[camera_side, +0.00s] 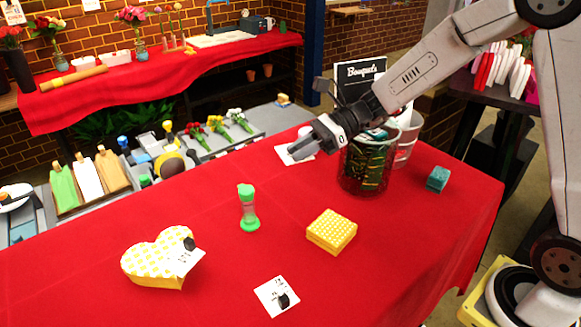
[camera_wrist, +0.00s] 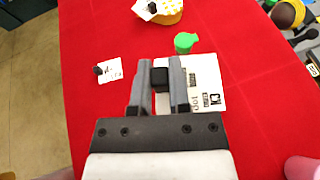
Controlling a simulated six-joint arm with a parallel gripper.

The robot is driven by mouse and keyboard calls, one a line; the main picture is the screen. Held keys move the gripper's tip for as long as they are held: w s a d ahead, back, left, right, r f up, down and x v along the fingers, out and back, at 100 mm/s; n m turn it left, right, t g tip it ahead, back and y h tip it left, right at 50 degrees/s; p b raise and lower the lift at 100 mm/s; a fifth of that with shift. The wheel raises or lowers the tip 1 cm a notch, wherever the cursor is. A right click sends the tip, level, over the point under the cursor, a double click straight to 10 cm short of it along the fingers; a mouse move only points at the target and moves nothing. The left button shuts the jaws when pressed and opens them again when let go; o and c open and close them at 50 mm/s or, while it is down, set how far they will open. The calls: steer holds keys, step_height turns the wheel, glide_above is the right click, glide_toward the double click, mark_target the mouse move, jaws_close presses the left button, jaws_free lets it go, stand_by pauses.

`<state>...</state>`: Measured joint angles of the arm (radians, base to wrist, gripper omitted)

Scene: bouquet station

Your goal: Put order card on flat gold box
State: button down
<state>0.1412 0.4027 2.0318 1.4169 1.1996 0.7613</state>
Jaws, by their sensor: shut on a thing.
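The white order card (camera_wrist: 207,82) has dark print and a black block-shaped grip. My gripper (camera_wrist: 161,72) is shut on this block, with the card spreading out to the right of the fingers. In the side view my gripper (camera_side: 298,147) is at the back of the table, with part of the white card (camera_side: 284,154) showing beside it. The flat gold box (camera_side: 332,230), yellow with a pale pattern, lies closed on the red table, nearer the camera than my gripper. No card is on it. I cannot make it out in the wrist view.
A heart-shaped box (camera_side: 150,262) with a card on it stands front left. Another card (camera_side: 277,296) lies at the front. A green-topped shaker (camera_side: 248,208) stands mid-table. A dark wire basket (camera_side: 364,172) stands close beside my gripper. A teal block (camera_side: 438,178) is at right.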

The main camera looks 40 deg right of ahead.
steer(key=s+d+m+t, duration=0.1)
steer(key=s+d, duration=0.1)
steer(key=s, duration=0.6)
glide_above(338, 235)
step_height(338, 235, down, 6)
steer(key=shift+f+t, duration=0.15)
steer(key=shift+t, duration=0.15)
steer(key=shift+f, duration=2)
steer(key=shift+h, duration=0.3)
steer(key=shift+f, duration=2)
steer(key=shift+f, duration=0.1)
